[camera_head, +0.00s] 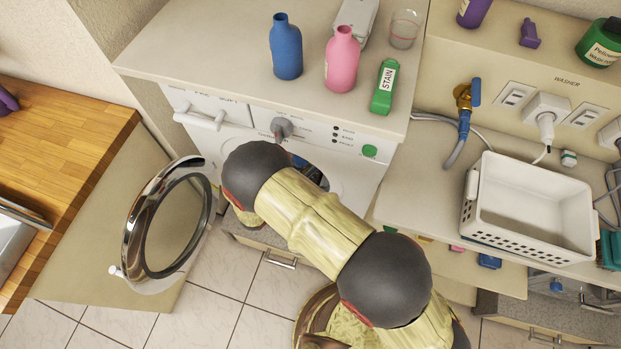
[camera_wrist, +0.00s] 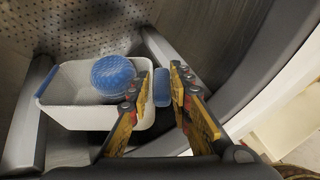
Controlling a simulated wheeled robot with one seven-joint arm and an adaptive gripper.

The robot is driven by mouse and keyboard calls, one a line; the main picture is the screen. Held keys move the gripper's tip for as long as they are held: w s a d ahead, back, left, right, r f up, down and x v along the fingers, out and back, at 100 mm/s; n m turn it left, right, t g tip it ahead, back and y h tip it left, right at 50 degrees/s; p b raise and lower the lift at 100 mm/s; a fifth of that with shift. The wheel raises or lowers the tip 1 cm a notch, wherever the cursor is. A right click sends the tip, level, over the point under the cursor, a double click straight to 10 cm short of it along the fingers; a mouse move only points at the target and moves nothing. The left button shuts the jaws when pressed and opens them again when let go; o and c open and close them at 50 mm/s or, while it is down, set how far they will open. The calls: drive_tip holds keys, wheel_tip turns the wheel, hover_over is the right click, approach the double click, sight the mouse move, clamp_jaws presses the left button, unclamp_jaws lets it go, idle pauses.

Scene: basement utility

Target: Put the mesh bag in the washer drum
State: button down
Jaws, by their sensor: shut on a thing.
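The washer (camera_head: 345,150) stands with its round glass door (camera_head: 165,225) swung open to the left. My arm reaches into its opening and hides most of it in the head view. In the wrist view, the drum's perforated grey wall (camera_wrist: 75,25) is at the back. A white tub (camera_wrist: 80,117) is inside the drum, with a round blue net-patterned thing (camera_wrist: 112,75), likely the mesh bag, in it. My gripper (camera_wrist: 161,75) is shut on a blue tab (camera_wrist: 161,88) at the tub's right edge. Whether the tub rests on the drum is unclear.
Blue (camera_head: 286,47) and pink (camera_head: 341,60) bottles, a green stain bottle (camera_head: 384,88) and a clear cup (camera_head: 404,29) stand on the washer top. A white basket (camera_head: 530,205) sits on the right counter. The dark drum rim (camera_wrist: 245,85) is close right of my gripper.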

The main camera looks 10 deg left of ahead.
drive_tip(key=shift+w+d+f, duration=0.1)
drive_tip(key=shift+w+f, duration=0.1)
drive_tip(key=shift+f, duration=0.1)
drive_tip(key=shift+w+f+b, duration=0.15)
drive_tip(key=shift+f+b, duration=0.55)
drive_tip(key=shift+f, duration=0.9)
drive_tip(key=shift+f, duration=0.1)
drive_tip(key=c, duration=1.9)
unclamp_jaws()
drive_tip(key=shift+r, duration=0.2)
drive_tip(key=p+v, duration=0.3)
drive_tip(key=v, duration=0.9)
